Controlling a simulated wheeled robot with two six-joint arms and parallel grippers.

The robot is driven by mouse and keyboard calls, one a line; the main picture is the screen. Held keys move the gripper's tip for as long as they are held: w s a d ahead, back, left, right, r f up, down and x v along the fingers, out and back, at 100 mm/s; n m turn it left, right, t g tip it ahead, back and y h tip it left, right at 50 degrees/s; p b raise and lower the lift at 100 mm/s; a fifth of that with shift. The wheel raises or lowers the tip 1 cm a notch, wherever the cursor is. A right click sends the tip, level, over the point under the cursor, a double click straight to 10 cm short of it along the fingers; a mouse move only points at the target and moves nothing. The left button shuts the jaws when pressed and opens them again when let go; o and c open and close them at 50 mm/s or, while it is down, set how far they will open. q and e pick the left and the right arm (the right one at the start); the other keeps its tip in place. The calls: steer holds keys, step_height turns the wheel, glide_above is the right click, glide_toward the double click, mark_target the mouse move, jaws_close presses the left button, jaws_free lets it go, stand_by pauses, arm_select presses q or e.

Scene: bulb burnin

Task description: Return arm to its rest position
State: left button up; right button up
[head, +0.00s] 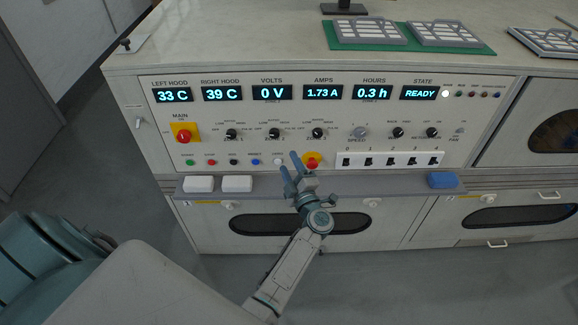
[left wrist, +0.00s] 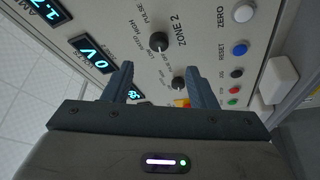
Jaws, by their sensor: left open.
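My left gripper (head: 290,176) is in front of the control panel (head: 210,135), near its lower edge. Its two fingers are apart with nothing between them. In the left wrist view the open fingers (left wrist: 163,88) point at the panel, near the ZONE 2 knob (left wrist: 159,41) and another black knob (left wrist: 178,83). My right gripper is not in view.
A grey ledge (head: 400,184) runs below the panel, with two white blocks (head: 237,183) and a blue block (head: 442,180) on it. Trays (head: 448,34) lie on the bench top. The displays read READY, 0 V and 1.73 A. Floor (head: 190,290) is clear before the cabinet.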

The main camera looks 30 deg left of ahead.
arm_select(q)
steer(key=s+d+f+m+t+h, duration=0.2)
steer(key=f+m+h, duration=0.35)
steer(key=f, duration=0.45)
steer(key=s+d+f+m+t+h, duration=0.2)
steer(key=s+d+f+m+h, duration=0.15)
steer(key=f+m, duration=0.55)
steer(key=s+f+m+g+h, duration=0.25)
steer(key=s+f, duration=0.25)
steer(key=f, duration=0.4)
steer(key=s+f+m+g+h, duration=0.1)
steer(key=s+f+g+h, duration=0.15)
steer(key=s+f, duration=0.4)
steer(key=s+a+f+m+g, duration=0.1)
steer(key=s+f+m+g, duration=0.1)
steer(key=s+f, duration=0.4)
steer(key=s+a+f+m+g, duration=0.2)
steer(key=s+f+g, duration=0.2)
steer(key=s, duration=1.3)
steer(key=s+a+f+m+g, duration=0.2)
steer(key=s+f+g, duration=0.2)
steer(key=s+f, duration=0.4)
steer(key=s, duration=0.4)
steer(key=shift+s+a+f+h, duration=0.15)
steer(key=shift+f+h, duration=0.05)
steer(key=shift+h, duration=0.2)
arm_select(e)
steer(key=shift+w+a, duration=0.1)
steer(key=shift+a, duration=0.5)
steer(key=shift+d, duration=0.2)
